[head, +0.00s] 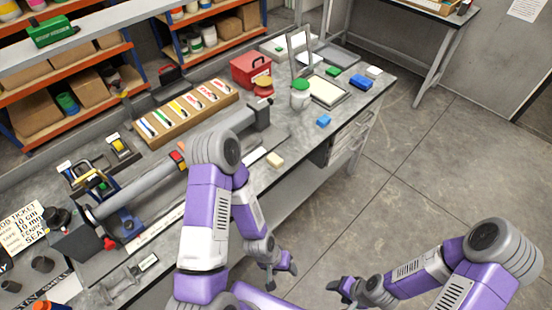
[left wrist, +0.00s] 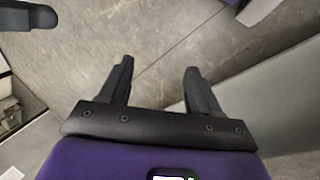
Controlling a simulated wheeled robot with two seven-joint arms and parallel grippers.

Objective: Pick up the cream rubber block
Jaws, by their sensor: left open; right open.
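A small cream block (head: 274,159) lies on the grey workbench (head: 297,146) near its front edge, just right of my left arm in the head view. My left gripper (head: 282,278) is below the bench's front edge in the picture, over the floor and apart from the block. In the left wrist view my left gripper (left wrist: 158,75) has its two dark fingers spread with only floor between them. My right gripper (head: 342,289) is open and empty, low over the floor to the right. The block does not show clearly in the left wrist view.
A long grey cylinder (head: 140,192) runs along the bench, partly behind my left arm. The floor (head: 410,150) right of the bench is clear.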

